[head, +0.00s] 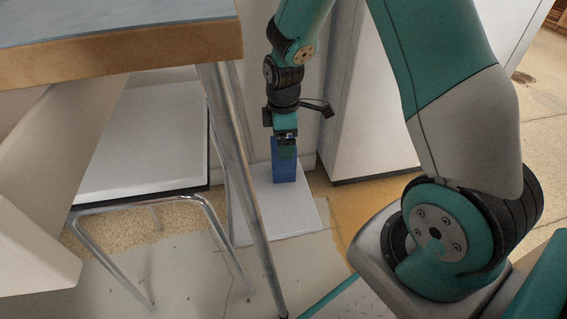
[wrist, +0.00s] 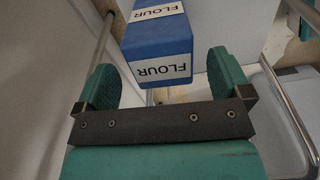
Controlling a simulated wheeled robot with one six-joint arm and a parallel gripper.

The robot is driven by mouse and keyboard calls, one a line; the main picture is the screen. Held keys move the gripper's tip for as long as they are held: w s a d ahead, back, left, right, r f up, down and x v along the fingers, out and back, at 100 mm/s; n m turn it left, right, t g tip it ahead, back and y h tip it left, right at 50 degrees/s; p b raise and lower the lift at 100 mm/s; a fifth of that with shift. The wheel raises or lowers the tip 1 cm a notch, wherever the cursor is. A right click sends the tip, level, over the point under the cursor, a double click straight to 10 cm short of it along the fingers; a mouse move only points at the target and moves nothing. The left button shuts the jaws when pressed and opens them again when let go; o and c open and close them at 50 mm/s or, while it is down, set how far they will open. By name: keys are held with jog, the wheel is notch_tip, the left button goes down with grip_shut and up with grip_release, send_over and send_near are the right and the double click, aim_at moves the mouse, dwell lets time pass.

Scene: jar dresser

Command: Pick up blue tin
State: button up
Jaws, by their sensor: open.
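The blue tin (head: 285,166) stands upright on a low white surface (head: 303,205) in the head view. In the wrist view the blue tin (wrist: 158,42) shows white labels reading "FLOUR" on two faces. My gripper (head: 286,139) is right above the tin and points down at it. In the wrist view my gripper (wrist: 160,64) is open, with one green finger on each side of the tin's near end. A gap shows between the tin and each finger. The tin's far end is cut off by the wrist view's top edge.
A table with a wooden edge (head: 120,65) stands at upper left, its metal leg (head: 240,160) close left of the tin. A stool with a white seat (head: 145,140) is farther left. A white cabinet (head: 375,120) stands right of the tin.

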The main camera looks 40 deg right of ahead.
aim_at(283, 171)
notch_tip(283, 171, down, 5)
jog(key=b, duration=0.3)
jog(key=shift+b, duration=0.3)
jog(key=shift+r, duration=0.1)
jog(key=shift+c, duration=0.3)
jog(key=shift+r, duration=0.1)
jog(key=c, duration=1.2)
